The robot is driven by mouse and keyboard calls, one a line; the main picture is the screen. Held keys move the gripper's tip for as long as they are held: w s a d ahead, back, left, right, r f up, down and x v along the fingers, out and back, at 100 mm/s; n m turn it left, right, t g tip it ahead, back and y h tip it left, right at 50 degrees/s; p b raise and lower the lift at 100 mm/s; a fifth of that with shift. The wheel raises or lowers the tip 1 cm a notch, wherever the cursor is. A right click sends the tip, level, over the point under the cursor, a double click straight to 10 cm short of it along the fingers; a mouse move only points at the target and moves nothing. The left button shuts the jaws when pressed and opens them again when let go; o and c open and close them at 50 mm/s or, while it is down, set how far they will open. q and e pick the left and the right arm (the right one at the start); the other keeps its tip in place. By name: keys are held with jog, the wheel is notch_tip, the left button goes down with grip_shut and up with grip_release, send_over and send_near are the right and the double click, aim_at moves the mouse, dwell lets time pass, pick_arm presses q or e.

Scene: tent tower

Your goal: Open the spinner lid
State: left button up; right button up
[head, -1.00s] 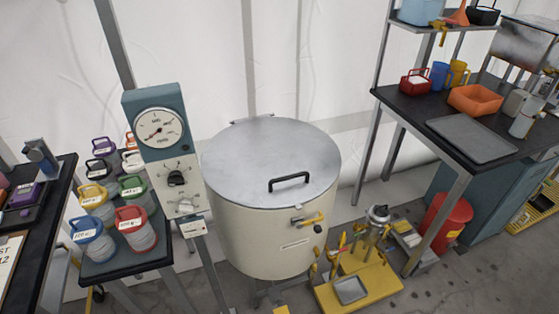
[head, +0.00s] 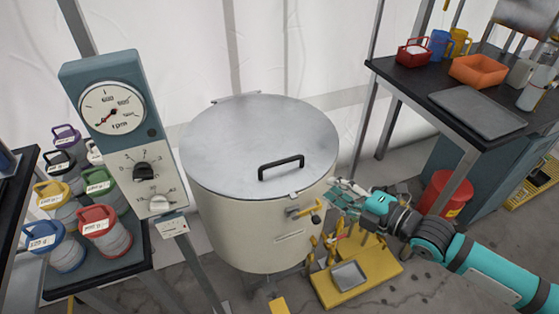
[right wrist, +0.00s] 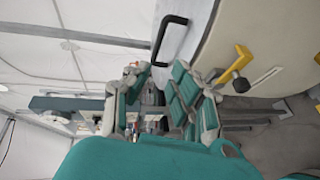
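The spinner is a cream drum (head: 235,228) with a flat grey metal lid (head: 235,140) lying closed on it. A black bar handle (head: 281,167) stands on the lid near its front right edge; it also shows in the right wrist view (right wrist: 166,38). A yellow latch (head: 302,211) is on the drum's front below the rim, and shows in the right wrist view (right wrist: 236,68). My right gripper (head: 343,191) is just right of the drum, near rim height, apart from handle and latch. Its fingers (right wrist: 155,95) are spread and empty. My left gripper is not in view.
A dial and control panel (head: 113,115) stands on a post left of the drum. Several colored-lid jars fill a small table (head: 118,272) behind it. A yellow tool stand (head: 375,273) is at the drum's front right. A black bench (head: 400,85) stands farther right.

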aim_at(284, 163)
jog(key=p+x, duration=0.1)
jog(key=x, duration=1.6)
jog(key=shift+w+a+r+p, duration=0.1)
jog(key=shift+a+r+p, duration=0.1)
jog(key=shift+p, duration=0.15)
grip_shut()
